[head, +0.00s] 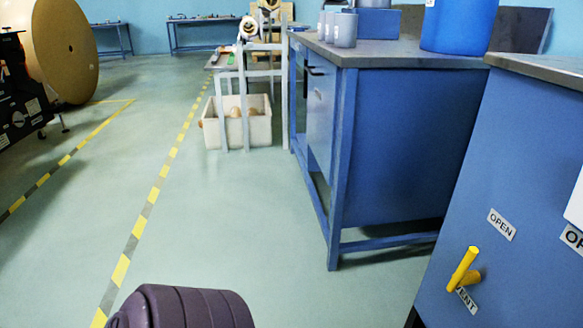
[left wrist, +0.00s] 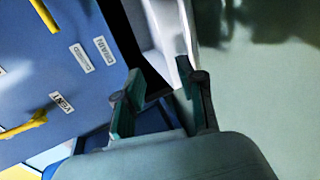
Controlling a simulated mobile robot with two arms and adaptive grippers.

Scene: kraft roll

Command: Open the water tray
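I cannot pick out the water tray for certain in either view. A blue cabinet (head: 500,170) stands at the right of the head view, with OPEN and VENT labels and a yellow lever handle (head: 463,268) low on its side. The left wrist view shows a blue panel (left wrist: 55,85) with DRAIN, CLOSED and VENT labels and a yellow lever (left wrist: 25,126). My left gripper (left wrist: 160,68) is open, its two green-padded fingers apart, to the right of the labels. No object is visibly gripped. My right gripper is in neither view.
A blue workbench (head: 400,150) with grey cups and a blue drum (head: 458,25) stands beyond the cabinet. A white bin (head: 238,128) sits on the floor. A large kraft roll (head: 60,50) is at far left. The floor between, with striped yellow lines, is clear.

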